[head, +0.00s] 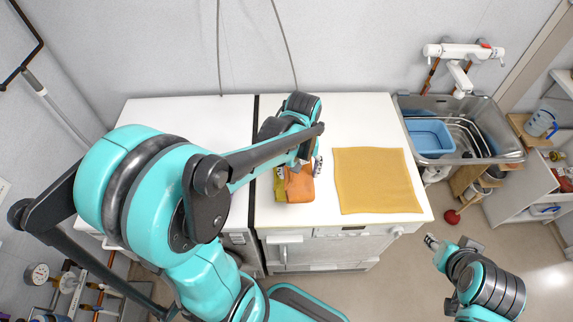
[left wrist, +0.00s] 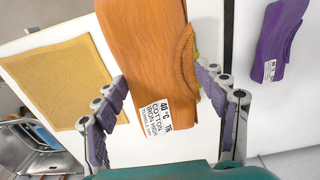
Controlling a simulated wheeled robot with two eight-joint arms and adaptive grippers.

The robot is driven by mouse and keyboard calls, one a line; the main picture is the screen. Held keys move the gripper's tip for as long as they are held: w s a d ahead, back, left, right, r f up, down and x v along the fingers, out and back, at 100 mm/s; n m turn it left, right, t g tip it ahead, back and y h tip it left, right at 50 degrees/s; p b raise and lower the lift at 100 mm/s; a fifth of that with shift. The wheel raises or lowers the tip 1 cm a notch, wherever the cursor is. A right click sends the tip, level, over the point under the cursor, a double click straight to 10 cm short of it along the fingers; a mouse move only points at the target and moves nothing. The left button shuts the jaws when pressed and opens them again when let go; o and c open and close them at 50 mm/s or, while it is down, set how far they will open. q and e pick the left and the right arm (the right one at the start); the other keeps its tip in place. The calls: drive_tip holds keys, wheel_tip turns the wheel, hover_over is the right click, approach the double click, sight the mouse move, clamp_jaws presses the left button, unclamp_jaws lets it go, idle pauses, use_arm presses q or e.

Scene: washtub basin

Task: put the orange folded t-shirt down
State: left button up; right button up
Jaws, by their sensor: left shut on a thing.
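The orange folded t-shirt (head: 299,187) is over the right-hand white machine top, left of a flat yellow cloth (head: 375,180). My left gripper (head: 303,160) is shut on it. In the left wrist view, the fingers of my left gripper (left wrist: 162,88) are on both sides of the orange t-shirt (left wrist: 145,40), near its white care label. A yellowish edge shows beside the shirt; I cannot tell what it belongs to. Whether the shirt touches the top is unclear. My right gripper (head: 433,242) is low at the right, over the floor, with no object visible in it.
A purple folded cloth (left wrist: 283,40) lies on the white top across a dark gap; my left arm hides that area in the head view. A metal sink (head: 480,130) with a blue basin (head: 430,136) stands at the right. White surface is bare behind the yellow cloth.

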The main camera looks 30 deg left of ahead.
use_arm(q)
drive_tip(key=w+a+f, duration=0.1)
drive_tip(key=a, duration=0.1)
drive_tip(key=w+a+f+b, duration=0.1)
drive_tip(key=w+a+f, duration=0.2)
drive_tip(key=a+f, duration=0.1)
drive_tip(key=a, duration=0.1)
drive_tip(key=shift+w, duration=0.3)
drive_tip(key=shift+f+b, duration=0.4)
drive_tip(key=shift+f, duration=0.15)
drive_tip(key=shift+f+b, duration=0.4)
drive_tip(key=shift+f, duration=1.2)
drive_tip(key=shift+f, duration=0.15)
drive_tip(key=o, duration=1.2)
drive_tip(key=shift+o, duration=0.2)
